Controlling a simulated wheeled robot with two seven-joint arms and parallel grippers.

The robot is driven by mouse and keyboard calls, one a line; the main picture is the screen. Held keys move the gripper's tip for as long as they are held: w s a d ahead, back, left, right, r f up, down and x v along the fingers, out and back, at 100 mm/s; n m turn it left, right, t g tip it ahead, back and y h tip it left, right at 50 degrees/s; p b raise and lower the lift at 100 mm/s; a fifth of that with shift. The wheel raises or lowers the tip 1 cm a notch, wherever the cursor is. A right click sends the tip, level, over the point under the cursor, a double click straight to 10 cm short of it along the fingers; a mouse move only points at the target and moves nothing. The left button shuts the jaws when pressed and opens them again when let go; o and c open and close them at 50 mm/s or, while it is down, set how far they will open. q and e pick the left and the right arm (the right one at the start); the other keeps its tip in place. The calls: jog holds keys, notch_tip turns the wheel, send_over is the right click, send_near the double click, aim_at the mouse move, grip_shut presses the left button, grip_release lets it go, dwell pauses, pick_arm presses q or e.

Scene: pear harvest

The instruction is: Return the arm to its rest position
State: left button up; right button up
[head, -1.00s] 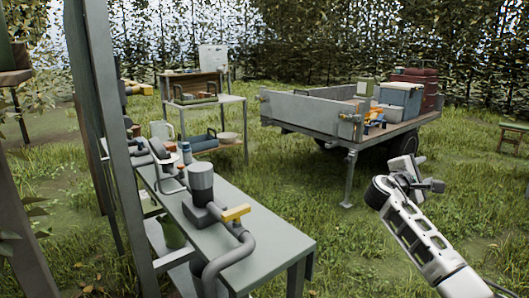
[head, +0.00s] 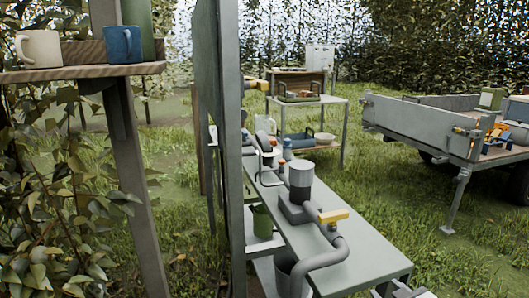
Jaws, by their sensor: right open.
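My right gripper (head: 402,290) shows only as a small grey and white piece at the bottom edge of the head view, right of the middle. It is open, and nothing shows in it. It appears just in front of the near right corner of the grey workbench (head: 375,272); whether it touches the bench cannot be told. The rest of the right arm is cut off by the frame. My left gripper is out of view.
A pump with a yellow handle (head: 333,216) and a grey pipe stands on the bench. A tall grey post (head: 229,150) rises at its left. A shelf (head: 75,72) with a white mug (head: 38,48) and a blue mug (head: 122,45) is at left. A trailer (head: 420,122) stands at right.

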pick_arm(q)
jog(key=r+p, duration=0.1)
jog(key=p, duration=0.1)
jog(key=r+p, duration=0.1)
jog(key=p, duration=0.1)
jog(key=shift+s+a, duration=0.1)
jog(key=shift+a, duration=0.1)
pick_arm(e)
jog(key=s+a+f+m+g+y, duration=0.1)
jog(key=s+a, duration=0.6)
jog(key=s, duration=0.4)
jog(key=s+a+f+m+g+y, duration=0.1)
jog(key=s+a+g+y, duration=0.1)
jog(key=s+a, duration=0.6)
jog(key=s, duration=0.3)
jog(key=shift+s+a+f+m, duration=0.25)
jog(key=shift+s+a+m, duration=0.05)
jog(key=shift+s, duration=0.1)
